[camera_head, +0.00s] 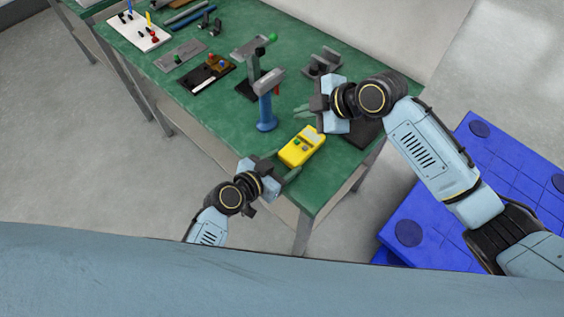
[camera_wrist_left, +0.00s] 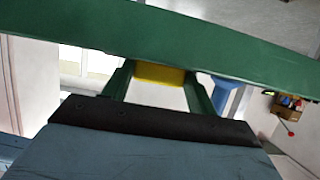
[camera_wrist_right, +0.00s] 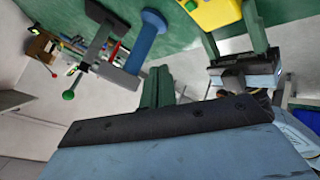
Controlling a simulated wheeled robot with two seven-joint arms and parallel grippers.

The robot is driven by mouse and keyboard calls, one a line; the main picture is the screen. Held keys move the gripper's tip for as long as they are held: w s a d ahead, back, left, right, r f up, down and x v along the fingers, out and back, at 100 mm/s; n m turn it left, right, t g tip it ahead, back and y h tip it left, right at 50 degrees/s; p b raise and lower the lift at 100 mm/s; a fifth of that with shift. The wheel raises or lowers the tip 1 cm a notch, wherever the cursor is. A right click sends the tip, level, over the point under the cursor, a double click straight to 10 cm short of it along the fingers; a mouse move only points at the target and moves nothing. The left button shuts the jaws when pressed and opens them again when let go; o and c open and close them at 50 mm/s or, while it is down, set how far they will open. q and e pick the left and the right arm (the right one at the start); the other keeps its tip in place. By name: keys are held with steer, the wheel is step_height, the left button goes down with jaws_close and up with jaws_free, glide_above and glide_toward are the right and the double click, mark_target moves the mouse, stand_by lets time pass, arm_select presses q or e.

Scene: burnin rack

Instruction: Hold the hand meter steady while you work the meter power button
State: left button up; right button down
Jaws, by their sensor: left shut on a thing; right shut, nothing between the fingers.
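The yellow hand meter (camera_head: 302,152) lies at the near end of the green bench, with a green button (camera_head: 297,142) and a darker button on its face. My left gripper (camera_head: 283,168) is shut on the meter's near end. The left wrist view shows the meter's yellow edge (camera_wrist_left: 160,74) between its two fingers. My right gripper (camera_head: 303,112) is shut and empty, above the bench beyond the meter and apart from it. In the right wrist view its fingers (camera_wrist_right: 157,88) are together, with part of the meter (camera_wrist_right: 215,12) at the top. I cannot tell which button is the power button.
A blue-handled upright tool (camera_head: 266,108) stands left of the meter, close to my right gripper. A grey stand with a green knob (camera_head: 272,37) and grey brackets (camera_head: 322,62) are farther back. Blue pallets (camera_head: 450,200) lie on the floor at the right.

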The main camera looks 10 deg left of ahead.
mark_target(301, 144)
steer(key=shift+f, duration=4.1)
steer(key=shift+f, duration=0.1)
steer(key=shift+f, duration=0.4)
steer(key=shift+r, duration=0.55)
step_height(301, 144, up, 6)
